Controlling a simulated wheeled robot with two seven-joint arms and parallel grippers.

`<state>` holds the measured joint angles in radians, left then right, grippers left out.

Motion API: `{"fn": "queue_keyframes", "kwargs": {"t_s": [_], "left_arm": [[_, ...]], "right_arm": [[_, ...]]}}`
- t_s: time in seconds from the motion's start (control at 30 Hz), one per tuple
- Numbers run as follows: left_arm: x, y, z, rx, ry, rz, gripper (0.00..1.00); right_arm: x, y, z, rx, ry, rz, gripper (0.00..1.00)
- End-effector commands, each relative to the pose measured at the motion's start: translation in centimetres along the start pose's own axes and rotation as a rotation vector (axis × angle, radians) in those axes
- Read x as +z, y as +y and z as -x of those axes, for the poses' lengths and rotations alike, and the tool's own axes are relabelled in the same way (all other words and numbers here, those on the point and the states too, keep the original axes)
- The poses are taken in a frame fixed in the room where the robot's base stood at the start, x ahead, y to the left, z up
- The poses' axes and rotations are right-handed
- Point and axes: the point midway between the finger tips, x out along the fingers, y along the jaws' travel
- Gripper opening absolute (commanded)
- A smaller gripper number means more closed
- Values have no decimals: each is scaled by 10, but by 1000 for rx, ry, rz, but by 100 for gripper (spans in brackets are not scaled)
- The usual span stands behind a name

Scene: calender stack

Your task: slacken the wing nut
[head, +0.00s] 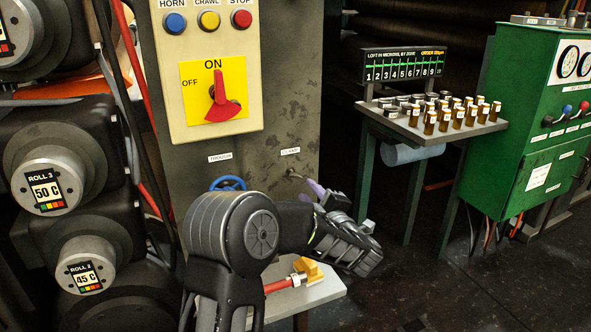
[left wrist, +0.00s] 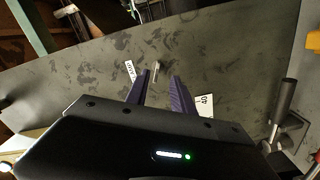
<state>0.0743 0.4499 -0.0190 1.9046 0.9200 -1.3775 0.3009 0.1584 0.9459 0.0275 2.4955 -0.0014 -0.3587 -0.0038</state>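The small pale metal piece beside the CLAMP label, which looks like the wing nut (head: 294,174), sticks out of the grey machine panel in the head view. In the left wrist view the same small piece (left wrist: 156,71) stands on the panel just beyond the fingertips, roughly between them; its wings are too small to make out. My left gripper (head: 318,190) is close in front of the panel, a little right of and below the piece. Its two purple fingers (left wrist: 161,76) are apart with nothing between them. My right gripper is in neither view.
A blue handwheel (head: 228,183) sits under the TROUGH label, partly behind my left arm. A grey shelf (head: 322,292) with a yellow block (head: 312,272) is below. Rolls (head: 50,175) stand at left. A bottle table (head: 405,125) and green cabinet (head: 530,120) are at right.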

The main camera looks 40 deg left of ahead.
Motion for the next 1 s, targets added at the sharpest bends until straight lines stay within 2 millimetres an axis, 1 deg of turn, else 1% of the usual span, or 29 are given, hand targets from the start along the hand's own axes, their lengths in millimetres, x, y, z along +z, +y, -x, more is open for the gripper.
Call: {"fn": "queue_keyframes", "kwargs": {"t_s": [0.03,0.1,0.37,0.53,0.67,0.9,1.0], "left_arm": [[-7,4,-2,-3,21,15,29],[-10,5,-2,-5,32,23,29],[-9,4,-2,-4,29,21,29],[-9,4,-10,-4,29,20,29],[-10,4,-26,-4,30,20,29],[-10,4,-64,-4,29,19,29],[-11,4,-74,-4,28,19,29]], "right_arm": [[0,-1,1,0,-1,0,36],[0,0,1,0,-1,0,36],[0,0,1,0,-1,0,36],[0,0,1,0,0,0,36],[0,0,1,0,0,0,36],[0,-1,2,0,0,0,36],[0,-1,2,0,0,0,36]]}}
